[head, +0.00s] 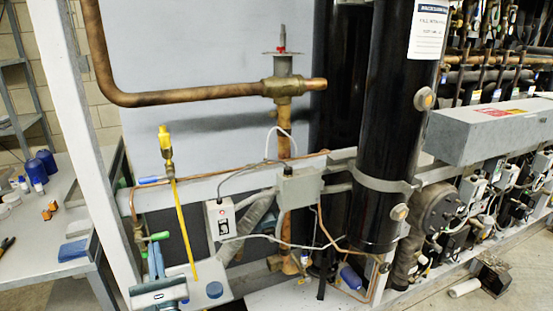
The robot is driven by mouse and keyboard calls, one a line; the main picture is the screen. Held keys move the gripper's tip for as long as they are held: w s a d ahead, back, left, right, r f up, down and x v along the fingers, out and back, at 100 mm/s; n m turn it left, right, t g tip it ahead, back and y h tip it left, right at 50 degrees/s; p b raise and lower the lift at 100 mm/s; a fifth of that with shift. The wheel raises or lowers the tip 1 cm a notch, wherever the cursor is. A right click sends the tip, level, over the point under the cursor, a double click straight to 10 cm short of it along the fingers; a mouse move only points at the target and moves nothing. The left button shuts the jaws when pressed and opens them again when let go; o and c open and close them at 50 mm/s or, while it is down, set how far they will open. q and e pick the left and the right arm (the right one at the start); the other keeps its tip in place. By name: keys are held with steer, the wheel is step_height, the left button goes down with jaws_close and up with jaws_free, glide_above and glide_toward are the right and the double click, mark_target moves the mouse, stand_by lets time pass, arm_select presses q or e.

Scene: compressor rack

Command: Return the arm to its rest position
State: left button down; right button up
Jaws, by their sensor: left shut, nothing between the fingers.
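My left gripper (155,246) shows at the bottom left, with its grey body low in the picture and its narrow fingers pointing up. Its fingers are together and hold nothing. The fingertips are just below a small green handle (157,236) on the copper line; I cannot tell whether they touch it. My right gripper is not in view.
A yellow fitting (165,140) with a yellow hose (185,228) is close by my left gripper. A white upright post (75,115) and a side table (40,245) are at the left. A grey box (300,186) and black cylinder (385,140) are to the right.

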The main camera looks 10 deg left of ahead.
arm_select(q)
steer(key=s+a+f+n+g+h, duration=0.1)
steer(key=s+a+f+n+g, duration=0.2)
steer(key=s+f+n+g, duration=0.6)
steer(key=s+a+f+n+g+h, duration=0.1)
steer(key=s+a+f+n+g, duration=0.15)
steer(key=f+n, duration=0.7)
steer(key=s+d+f+n+g+h, duration=0.3)
steer(key=s+d+n+h, duration=0.2)
steer(key=s+d, duration=0.15)
steer(key=s+d+f+n+g+h, duration=0.3)
steer(key=s+d+n+h, duration=0.25)
steer(key=s, duration=0.25)
step_height(320, 180, down, 25)
steer(key=w+a+g, duration=0.1)
steer(key=w+a, duration=0.1)
steer(key=s+f, duration=0.6)
steer(key=f, duration=0.4)
steer(key=s+a+f+g, duration=0.1)
steer(key=s+f, duration=0.6)
steer(key=f, duration=0.2)
steer(key=shift+a+f+y, duration=0.25)
steer(key=shift+f+y, duration=0.1)
